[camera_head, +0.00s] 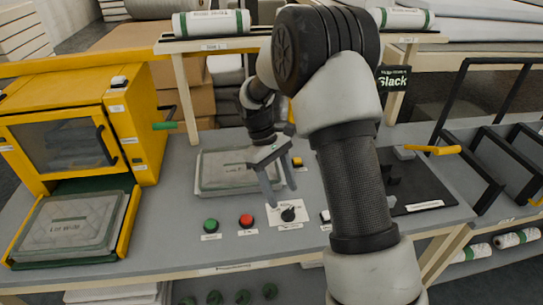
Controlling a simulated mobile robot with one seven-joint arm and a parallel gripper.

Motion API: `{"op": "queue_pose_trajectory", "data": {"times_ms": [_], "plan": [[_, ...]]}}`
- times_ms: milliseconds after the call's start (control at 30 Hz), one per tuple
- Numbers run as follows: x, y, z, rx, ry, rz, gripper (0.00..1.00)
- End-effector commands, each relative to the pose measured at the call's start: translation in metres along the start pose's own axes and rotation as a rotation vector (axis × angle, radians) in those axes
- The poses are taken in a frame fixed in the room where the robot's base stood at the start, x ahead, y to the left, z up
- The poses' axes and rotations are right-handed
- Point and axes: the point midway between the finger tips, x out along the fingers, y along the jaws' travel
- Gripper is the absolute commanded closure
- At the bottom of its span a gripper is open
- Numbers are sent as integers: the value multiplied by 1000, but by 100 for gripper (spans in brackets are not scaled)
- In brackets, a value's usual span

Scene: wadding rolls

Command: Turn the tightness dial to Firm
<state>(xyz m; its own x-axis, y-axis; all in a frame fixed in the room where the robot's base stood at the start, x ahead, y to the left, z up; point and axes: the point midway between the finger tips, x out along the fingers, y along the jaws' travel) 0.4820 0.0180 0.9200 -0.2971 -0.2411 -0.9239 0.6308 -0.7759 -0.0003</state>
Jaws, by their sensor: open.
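The tightness dial (288,214) is a small black knob on a white plate (273,217), on the grey bench in the middle of the view. The plate carries small markings, too small to read, so I cannot tell which setting the knob points to. My gripper (278,194) hangs above and slightly left of the dial, with its fingers pointing down toward the plate. The jaws are apart and nothing shows between them. I cannot tell whether a fingertip touches the bench or plate. My arm covers part of the bench right of the dial.
A green button (210,226) and a red button (246,221) sit left of the dial. A clear-lidded tray (225,187) lies behind them. A yellow cabinet (126,120) stands at left, and a black mat (425,190) with a yellow-handled lever (432,150) is at right.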

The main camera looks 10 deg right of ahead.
Motion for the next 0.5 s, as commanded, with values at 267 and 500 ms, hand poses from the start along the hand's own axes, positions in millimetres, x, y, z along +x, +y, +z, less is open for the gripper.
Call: {"op": "queue_pose_trajectory", "data": {"times_ms": [267,500], "plan": [[-71,0,0,0,3,2,44],[-109,0,0,1,1,0,44]]}}
